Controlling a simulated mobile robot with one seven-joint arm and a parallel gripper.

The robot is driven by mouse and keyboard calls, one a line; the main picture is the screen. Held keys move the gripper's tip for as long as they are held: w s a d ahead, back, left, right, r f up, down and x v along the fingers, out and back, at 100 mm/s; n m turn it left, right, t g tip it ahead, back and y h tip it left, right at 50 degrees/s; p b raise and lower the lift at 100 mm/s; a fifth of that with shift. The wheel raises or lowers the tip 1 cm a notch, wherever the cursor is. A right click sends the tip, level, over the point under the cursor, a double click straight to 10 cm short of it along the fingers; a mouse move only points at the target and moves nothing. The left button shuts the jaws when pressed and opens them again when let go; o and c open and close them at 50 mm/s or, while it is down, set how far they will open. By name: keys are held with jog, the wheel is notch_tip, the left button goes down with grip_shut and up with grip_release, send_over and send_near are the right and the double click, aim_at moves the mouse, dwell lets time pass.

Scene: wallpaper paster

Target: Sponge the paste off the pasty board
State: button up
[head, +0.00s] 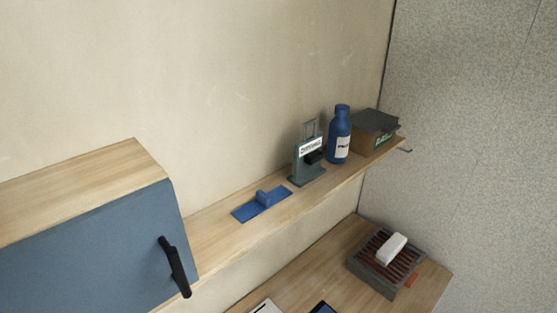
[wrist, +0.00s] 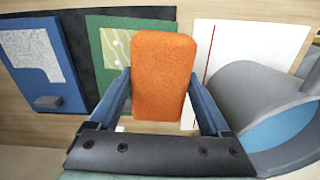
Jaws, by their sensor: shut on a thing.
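My gripper (wrist: 160,88) is shut on an orange sponge (wrist: 164,62), its two fingers on the sponge's left and right sides. Behind the sponge in the wrist view is a green board (wrist: 107,30) with a pale, spotted patch, partly hidden by the sponge. Left of it is a blue board (wrist: 68,92) with a speckled grey-white patch and a small block near its lower edge. I cannot tell for sure which is the pasty board. Whether the sponge touches the green board is unclear. My gripper is out of the head view.
In the wrist view, a grey bucket (wrist: 235,88) with blue inside stands right, beside a white sheet (wrist: 262,38) with a red line. In the head view, a shelf (head: 218,232) holds a blue bottle (head: 340,136) and a box (head: 372,137). A slatted rack (head: 372,277) bears a white block (head: 392,248).

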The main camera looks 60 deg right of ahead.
jog(key=shift+f+b, duration=2.6)
jog(key=shift+f, duration=0.6)
jog(key=shift+f, duration=1.4)
jog(key=shift+r, duration=0.15)
dwell(1.0)
jog(key=shift+s+d, duration=0.3)
jog(key=shift+d, duration=0.6)
jog(key=shift+s+d, duration=0.3)
jog(key=shift+d, duration=0.6)
jog(key=shift+s+d, duration=0.25)
jog(key=shift+d, duration=0.5)
jog(key=shift+s+d, duration=0.25)
jog(key=shift+d, duration=0.5)
